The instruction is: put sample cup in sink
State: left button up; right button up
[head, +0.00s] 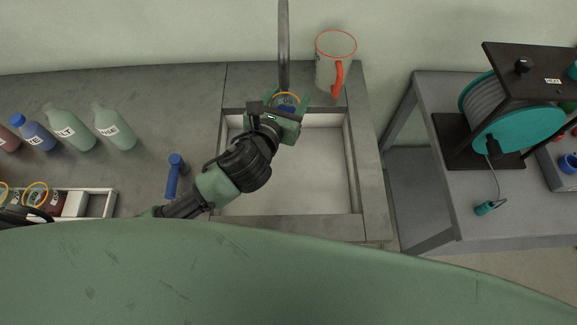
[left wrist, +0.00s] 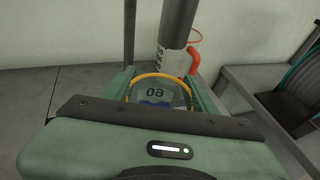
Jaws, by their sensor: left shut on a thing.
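My left gripper (head: 287,104) is shut on a clear sample cup (head: 286,97) with an orange rim. The cup also shows in the left wrist view (left wrist: 157,93), between the two green fingers, with a dark number on its label and something blue low in it. The gripper and cup are at the back of the pale sink (head: 320,170), left of its middle, close to the tap pipe. The cup's base is hidden, so I cannot tell its height or whether it touches anything. My right gripper is not in view.
The grey tap pipe (head: 284,45) rises behind the cup. A clear jug (head: 328,70) with a red handle stands at the sink's back right. Several bottles (head: 68,128) and a blue-handled tool (head: 173,178) are on the left counter. A hose reel (head: 518,135) is right.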

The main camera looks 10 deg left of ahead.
pick_arm(q)
jog(key=shift+h, duration=0.3)
jog(key=shift+w+f+b, duration=0.15)
jog(key=shift+f+b, duration=2.35)
jog(key=shift+f, duration=7.7)
jog(key=shift+f, duration=0.1)
jog(key=shift+f, duration=0.15)
jog(key=o, duration=1.4)
jog(key=shift+c, duration=0.2)
jog(key=shift+r, duration=0.25)
jog(key=v, duration=0.7)
jog(key=shift+s, duration=0.2)
